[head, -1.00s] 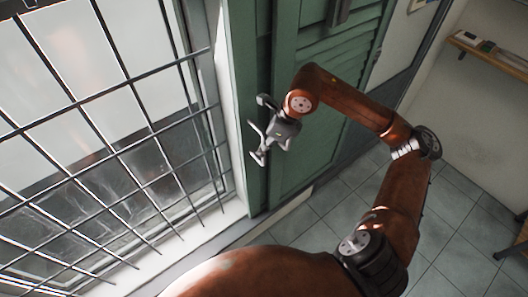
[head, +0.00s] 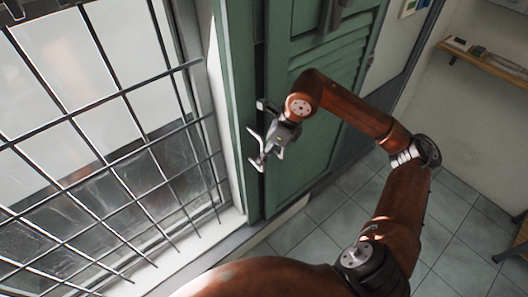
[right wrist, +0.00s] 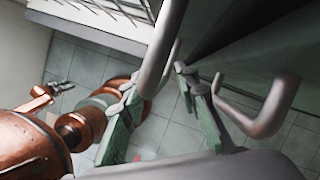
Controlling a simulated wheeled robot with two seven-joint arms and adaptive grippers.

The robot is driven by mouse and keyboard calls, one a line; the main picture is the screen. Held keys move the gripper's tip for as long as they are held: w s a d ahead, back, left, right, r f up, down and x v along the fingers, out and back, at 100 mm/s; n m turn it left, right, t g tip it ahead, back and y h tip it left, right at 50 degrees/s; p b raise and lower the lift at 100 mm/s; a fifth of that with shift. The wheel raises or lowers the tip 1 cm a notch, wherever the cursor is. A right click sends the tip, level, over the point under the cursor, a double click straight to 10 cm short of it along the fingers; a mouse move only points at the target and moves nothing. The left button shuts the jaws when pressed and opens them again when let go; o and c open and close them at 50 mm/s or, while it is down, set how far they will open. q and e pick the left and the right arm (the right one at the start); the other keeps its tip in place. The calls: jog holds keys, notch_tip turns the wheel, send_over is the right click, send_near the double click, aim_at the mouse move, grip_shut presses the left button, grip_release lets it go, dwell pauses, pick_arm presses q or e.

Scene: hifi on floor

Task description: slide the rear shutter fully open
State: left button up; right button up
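Green shutters stand beside the barred window. A louvred panel (head: 318,48) is in front, and a narrower green strip (head: 236,90) shows behind its left edge, next to the window frame. I take the strip as part of the rear shutter, but cannot tell for sure. My right gripper (head: 266,148) is at the panel's left edge, fingers spread. In the right wrist view the right gripper (right wrist: 162,88) has a clear gap between its fingers. Grey bent bars (right wrist: 268,108) lie close to the fingers; contact is unclear. My left gripper (right wrist: 58,88) is small in that view.
The barred window (head: 100,130) fills the left, with a pale sill (head: 205,235) below. A wall shelf (head: 485,60) holds small items at the upper right. The tiled floor (head: 345,205) is bare below the shutters. A dark handle (head: 340,12) is on the front panel.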

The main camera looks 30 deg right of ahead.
jog(key=v, duration=1.2)
jog(key=shift+f, duration=0.1)
